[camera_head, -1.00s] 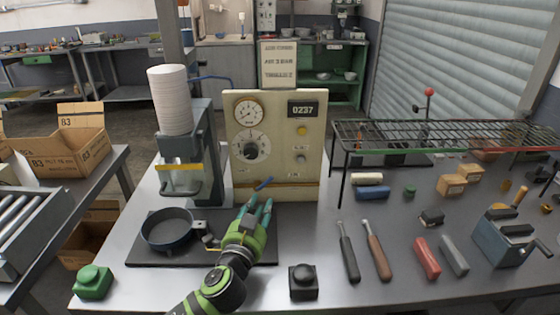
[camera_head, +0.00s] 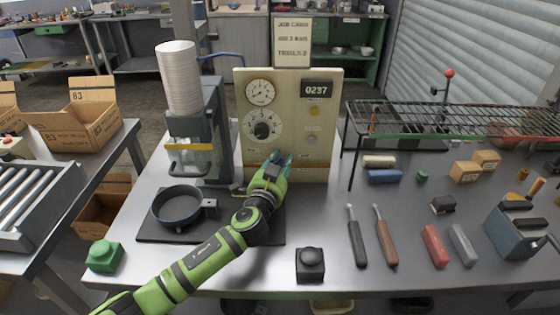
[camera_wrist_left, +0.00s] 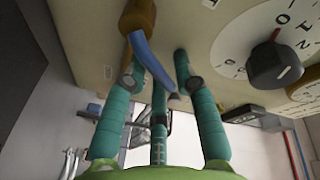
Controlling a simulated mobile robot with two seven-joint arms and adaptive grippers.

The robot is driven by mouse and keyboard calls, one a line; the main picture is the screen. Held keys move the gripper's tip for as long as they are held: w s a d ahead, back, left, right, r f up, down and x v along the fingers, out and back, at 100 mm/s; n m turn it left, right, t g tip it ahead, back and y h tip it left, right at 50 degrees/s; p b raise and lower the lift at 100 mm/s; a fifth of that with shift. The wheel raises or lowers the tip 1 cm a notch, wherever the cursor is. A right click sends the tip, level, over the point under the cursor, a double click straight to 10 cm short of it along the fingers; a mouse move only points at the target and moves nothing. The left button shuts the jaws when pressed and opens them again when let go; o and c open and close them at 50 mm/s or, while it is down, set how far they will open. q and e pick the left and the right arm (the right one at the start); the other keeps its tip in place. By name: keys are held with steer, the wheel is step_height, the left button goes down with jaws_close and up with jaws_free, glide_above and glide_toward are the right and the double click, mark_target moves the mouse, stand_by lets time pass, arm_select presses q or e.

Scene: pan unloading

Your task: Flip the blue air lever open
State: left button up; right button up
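The blue air lever (camera_wrist_left: 150,58) shows in the left wrist view, on a brass fitting (camera_wrist_left: 138,16) at the front of the cream panel (camera_head: 322,145). It slants between the spread fingers of my left gripper (camera_wrist_left: 158,95). The left finger's tip is close to the lever's base; I cannot tell whether it touches. In the head view my left gripper (camera_head: 279,158) is at the lower front of the panel and hides the lever. Its fingers are apart, not closed on the lever. My right gripper is not in view.
The panel carries a gauge (camera_head: 260,92), a black dial knob (camera_head: 262,130) and a 0237 display (camera_head: 317,88). A dark pan (camera_head: 177,206) lies left of my arm. A wire rack (camera_head: 440,117) is farther right.

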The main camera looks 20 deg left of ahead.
arm_select(q)
jaws_close()
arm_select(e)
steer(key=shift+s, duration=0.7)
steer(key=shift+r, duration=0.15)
arm_select(q)
steer(key=shift+d+f+m+g+p, duration=0.1)
steer(key=shift+d+m+g+p, duration=0.2)
steer(key=shift+m+p, duration=0.65)
steer(key=shift+w+d+f+m+g+p, duration=0.15)
steer(key=shift+f+m+g+p, duration=0.25)
steer(key=shift+m+p, duration=0.65)
steer(key=shift+d+f+m+p, duration=0.1)
steer(key=shift+f+m+p, duration=0.5)
steer(key=shift+m, duration=0.5)
steer(key=shift+f+m+g+y+p, duration=0.4)
steer(key=shift+f+m+y+p, duration=0.25)
steer(key=shift+m, duration=0.45)
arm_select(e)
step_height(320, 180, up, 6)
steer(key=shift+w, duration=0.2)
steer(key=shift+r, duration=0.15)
